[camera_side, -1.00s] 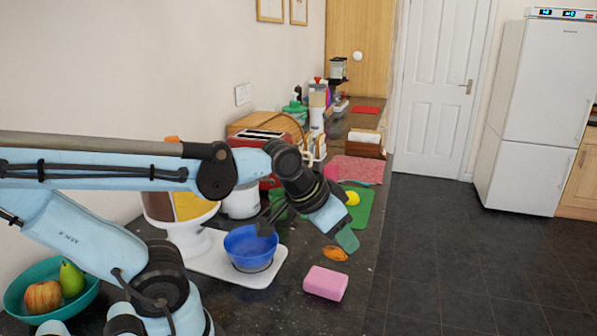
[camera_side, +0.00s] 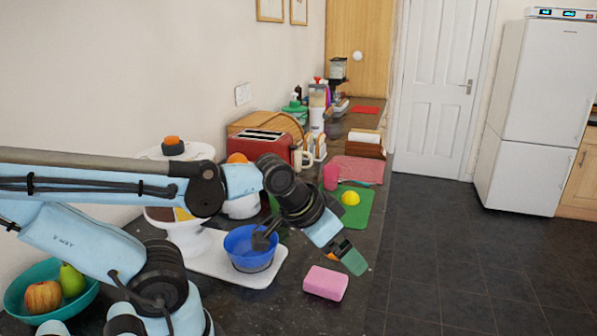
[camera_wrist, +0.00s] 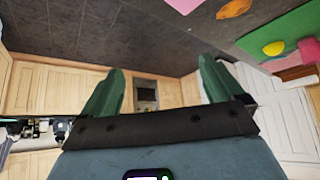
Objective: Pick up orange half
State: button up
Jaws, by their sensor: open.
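An orange piece, which looks like the orange half (camera_wrist: 234,8), lies on the dark counter at the top edge of the wrist view, partly cut off. In the side view it is mostly hidden behind my gripper (camera_side: 352,257), with only a bit of orange showing between the dark parts. My gripper is over the counter's right edge, tilted down to the right. The wrist view shows its two green fingers (camera_wrist: 161,74) wide apart with nothing between them; the orange piece is outside them, beyond the right finger.
A pink sponge (camera_side: 325,283) lies close by in front. A blue bowl (camera_side: 248,249) on a white scale (camera_side: 215,262) stands to the left. A yellow round fruit (camera_side: 350,198) sits on a green board (camera_side: 357,217) behind. The floor (camera_side: 450,265) lies past the counter edge.

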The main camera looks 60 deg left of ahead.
jog(key=shift+a, duration=0.1)
jog(key=n+g+y, duration=1)
jog(key=n+g, duration=0.4)
jog(key=n, duration=1.1)
send_near(241, 156)
jog(key=x, duration=1)
jog(key=shift+s+a+f, duration=0.15)
jog(key=shift+a+f, duration=0.05)
jog(key=shift+a, duration=0.05)
jog(key=shift+c, duration=0.2)
